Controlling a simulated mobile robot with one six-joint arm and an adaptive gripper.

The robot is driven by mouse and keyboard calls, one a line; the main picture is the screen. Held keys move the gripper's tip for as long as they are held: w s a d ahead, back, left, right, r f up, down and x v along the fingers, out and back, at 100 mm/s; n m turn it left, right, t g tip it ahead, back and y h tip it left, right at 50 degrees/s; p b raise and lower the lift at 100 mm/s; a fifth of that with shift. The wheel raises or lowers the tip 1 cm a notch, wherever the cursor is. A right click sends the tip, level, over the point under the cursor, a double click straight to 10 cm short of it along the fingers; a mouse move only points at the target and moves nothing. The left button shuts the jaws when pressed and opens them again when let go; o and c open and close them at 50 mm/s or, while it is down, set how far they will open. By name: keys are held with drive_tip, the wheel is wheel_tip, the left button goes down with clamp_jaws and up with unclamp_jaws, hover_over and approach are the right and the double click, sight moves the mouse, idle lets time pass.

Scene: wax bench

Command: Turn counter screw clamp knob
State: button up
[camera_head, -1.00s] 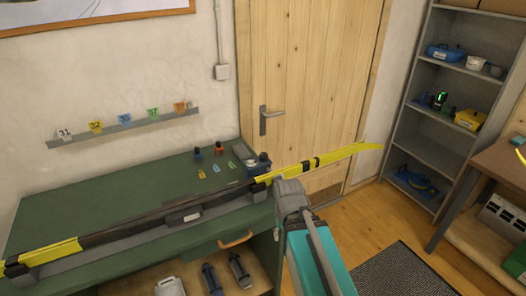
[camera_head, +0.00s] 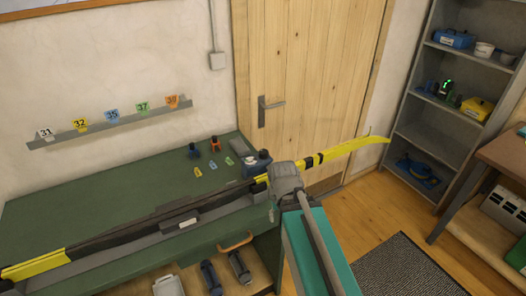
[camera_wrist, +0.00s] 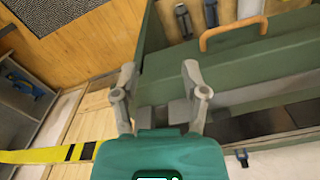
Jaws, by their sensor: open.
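A long black and yellow ski (camera_head: 110,235) lies along the front of the green workbench (camera_head: 60,195), on a grey support. My gripper (camera_head: 283,170) is over the bench's right end, in front of the ski, and hides part of it. In the wrist view my gripper (camera_wrist: 160,80) is open with nothing between its fingers. Grey blocks (camera_wrist: 180,110) show just behind the fingers, at the bench edge; I cannot tell whether they belong to the clamp. I cannot make out the clamp knob clearly in either view.
An orange drawer handle (camera_head: 235,241) sticks out of the bench front. Small bottles (camera_head: 215,144) and coloured tags stand on the bench top. The ski's yellow tip (camera_head: 350,147) juts past the bench toward the door (camera_head: 300,80).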

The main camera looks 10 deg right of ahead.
drive_tip(key=o, duration=0.3)
drive_tip(key=shift+o, duration=1)
drive_tip(key=shift+w+r, duration=0.2)
drive_tip(key=shift+w, duration=0.1)
wheel_tip(320, 180, up, 17)
drive_tip(key=n+p, duration=0.5)
drive_tip(key=p, duration=1.2)
hover_over(264, 151)
drive_tip(key=shift+f, duration=0.15)
drive_tip(key=shift+f, duration=0.2)
wheel_tip(264, 151, down, 13)
drive_tip(key=b, duration=1.3)
drive_tip(key=shift+f+b, duration=0.2)
drive_tip(key=shift+b, duration=0.15)
drive_tip(key=c, duration=1.1)
